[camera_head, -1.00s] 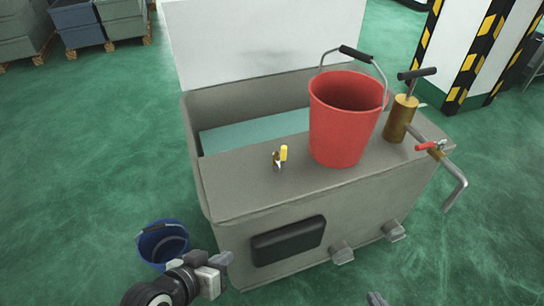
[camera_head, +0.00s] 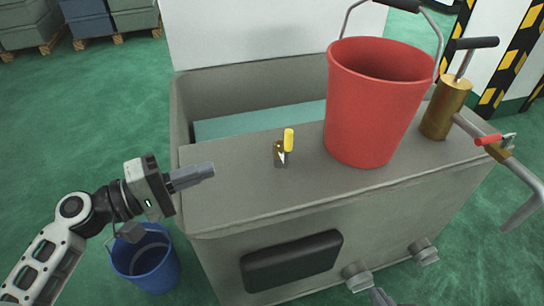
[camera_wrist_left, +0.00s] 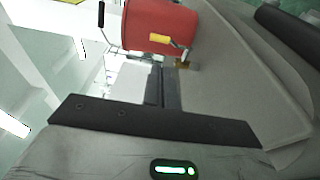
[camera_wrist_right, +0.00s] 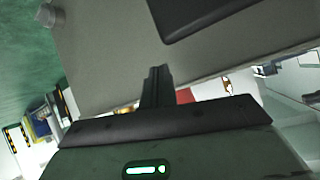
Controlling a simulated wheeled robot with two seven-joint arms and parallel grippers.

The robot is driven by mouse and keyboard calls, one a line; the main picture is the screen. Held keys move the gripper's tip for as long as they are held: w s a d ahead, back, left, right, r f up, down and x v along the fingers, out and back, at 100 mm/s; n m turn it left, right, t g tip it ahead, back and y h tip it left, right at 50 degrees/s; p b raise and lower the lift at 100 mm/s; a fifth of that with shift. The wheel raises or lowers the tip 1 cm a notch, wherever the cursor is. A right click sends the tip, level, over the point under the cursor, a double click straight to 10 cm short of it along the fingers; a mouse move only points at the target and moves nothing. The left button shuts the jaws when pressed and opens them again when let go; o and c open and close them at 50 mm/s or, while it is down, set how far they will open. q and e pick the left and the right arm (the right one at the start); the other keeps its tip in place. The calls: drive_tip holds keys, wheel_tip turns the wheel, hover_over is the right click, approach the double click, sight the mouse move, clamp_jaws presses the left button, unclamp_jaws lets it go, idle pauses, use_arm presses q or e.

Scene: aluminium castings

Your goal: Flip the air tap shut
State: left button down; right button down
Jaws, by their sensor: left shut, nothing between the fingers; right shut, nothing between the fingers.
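A red bucket (camera_head: 368,115) stands on the tank top, right of the yellow-handled tap. The grey tank (camera_head: 215,265) has an open compartment at the back. A blue bucket (camera_head: 150,268) stands on the floor.

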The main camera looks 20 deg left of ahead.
sight(288, 150)
drive_tip(key=shift+r, duration=0.1)
use_arm(q)
drive_tip(key=shift+d, duration=0.1)
